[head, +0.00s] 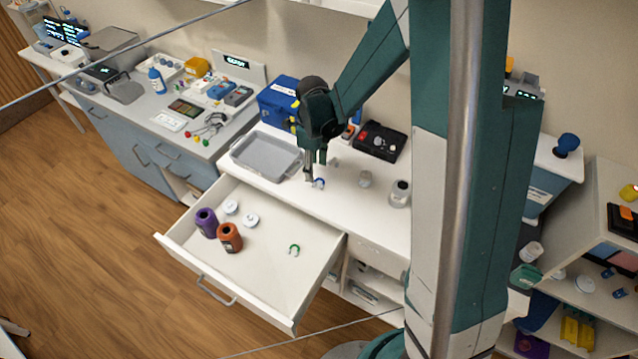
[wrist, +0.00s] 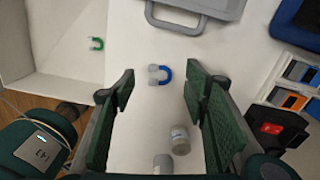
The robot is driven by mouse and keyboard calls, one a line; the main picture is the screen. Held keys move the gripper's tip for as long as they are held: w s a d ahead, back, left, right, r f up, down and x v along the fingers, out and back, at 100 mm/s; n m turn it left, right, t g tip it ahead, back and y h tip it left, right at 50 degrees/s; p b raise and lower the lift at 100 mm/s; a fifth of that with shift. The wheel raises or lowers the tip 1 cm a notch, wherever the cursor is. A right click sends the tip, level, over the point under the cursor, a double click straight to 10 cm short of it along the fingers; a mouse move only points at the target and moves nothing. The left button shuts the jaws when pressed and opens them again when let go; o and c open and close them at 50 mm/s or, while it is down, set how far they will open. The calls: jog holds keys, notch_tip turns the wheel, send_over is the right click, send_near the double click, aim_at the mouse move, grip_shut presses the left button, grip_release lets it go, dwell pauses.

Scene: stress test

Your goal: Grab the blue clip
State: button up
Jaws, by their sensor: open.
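The blue clip is a small U shape with grey ends. It lies on the white counter (head: 339,197), and in the wrist view the clip (wrist: 166,74) sits ahead of the fingertips, about midway between them. In the head view the clip (head: 319,182) shows just beside the fingertips. My gripper (wrist: 159,88) is open and empty, with its dark green fingers on either side of the view. In the head view my gripper (head: 316,178) points down over the counter; the gap to the clip is hard to judge.
Two small containers (head: 365,179) (head: 400,193) stand right of my gripper. The open drawer (head: 268,285) below holds purple and orange bottles, white lids and a green clip (head: 293,250).

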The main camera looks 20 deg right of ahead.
aim_at(319, 183)
jog(key=shift+f, duration=0.25)
jog(key=shift+f, duration=0.2)
jog(key=shift+w+f, duration=0.1)
jog(key=shift+f, duration=2.35)
jog(key=c, duration=0.8)
